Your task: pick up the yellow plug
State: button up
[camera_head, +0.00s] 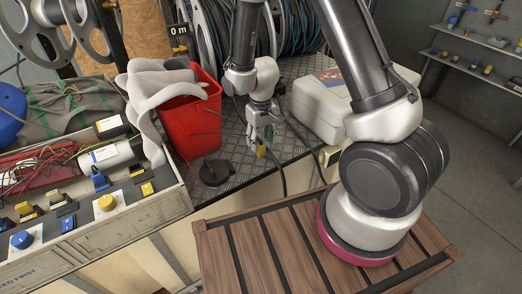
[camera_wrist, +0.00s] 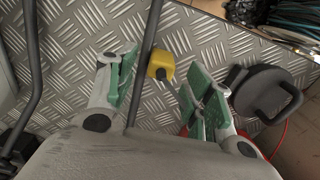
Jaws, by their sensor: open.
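The yellow plug (camera_wrist: 161,64) is a small block at the end of a dark cable. In the wrist view it shows between the two green-padded fingers of my gripper (camera_wrist: 160,90), a little beyond their tips, with free space on either side. In the head view the yellow plug (camera_head: 261,151) shows just below my gripper (camera_head: 260,138), over the metal tread-plate surface (camera_head: 238,182). My gripper is open and empty, pointing down. Whether the plug rests on the plate or hangs above it I cannot tell.
A black round lid with a handle (camera_wrist: 272,92) lies beside the fingers. A red bucket (camera_head: 194,125) with a grey cloth stands left, a pale case (camera_head: 322,105) right. A dark cable (camera_head: 283,170) runs beside the gripper.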

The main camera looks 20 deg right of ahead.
aim_at(261, 144)
notch_tip(261, 144, down, 4)
jog(key=shift+s+r, duration=0.1)
jog(key=shift+r, duration=0.05)
jog(key=shift+c, duration=0.2)
jog(key=c, duration=1.1)
jog(key=shift+r, duration=0.1)
